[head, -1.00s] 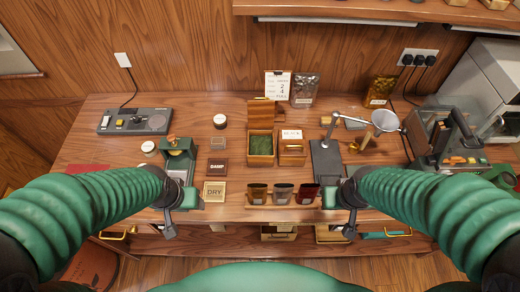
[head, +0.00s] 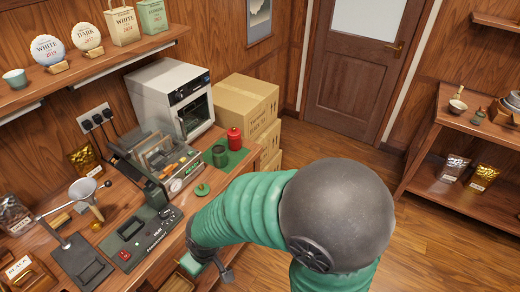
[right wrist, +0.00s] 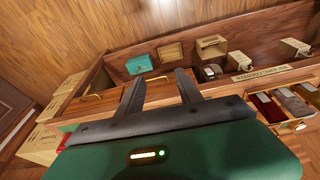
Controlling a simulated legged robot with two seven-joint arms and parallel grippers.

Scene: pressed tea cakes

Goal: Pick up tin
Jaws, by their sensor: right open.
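A red lidded tin (head: 235,138) stands upright at the back of a green mat (head: 238,161), near the far end of the counter. A dark green open-topped canister (head: 220,155) stands just left of it. A flat green lid (head: 202,189) with a knob lies on the counter nearby. My right gripper (right wrist: 159,77) is open and empty in the right wrist view. In the head view my right arm ends low at the counter's front edge, well short of the red tin; its fingers are hard to make out. My left gripper is out of view.
A toaster-like machine (head: 168,160) and a white oven (head: 172,98) stand beside the mat. Cardboard boxes (head: 247,104) are stacked beyond the counter. A green box (right wrist: 139,64) sits in a wooden compartment ahead of the right gripper. Open floor lies right of the counter.

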